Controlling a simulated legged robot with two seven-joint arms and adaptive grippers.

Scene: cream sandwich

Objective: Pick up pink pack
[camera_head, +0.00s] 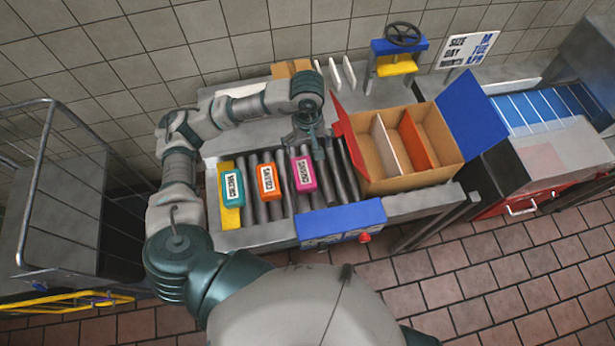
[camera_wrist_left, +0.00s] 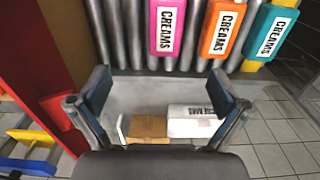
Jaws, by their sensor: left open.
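The pink pack (camera_head: 304,173) lies on the metal rollers, the rightmost of three packs in the head view. In the left wrist view the pink pack (camera_wrist_left: 167,28), labelled CREAMS, is at the top, beyond my fingertips. My left gripper (camera_head: 308,140) hangs just behind the pink pack in the head view, apart from it as far as I can tell. In the left wrist view my left gripper (camera_wrist_left: 163,88) is open, with nothing between its fingers. My right gripper is not seen.
An orange pack (camera_head: 267,182) and a teal pack (camera_head: 233,188) lie left of the pink one. An open cardboard box (camera_head: 440,165) with dividers stands close on the right, its red flap (camera_head: 345,129) near my gripper. A blue panel (camera_head: 340,219) fronts the rollers.

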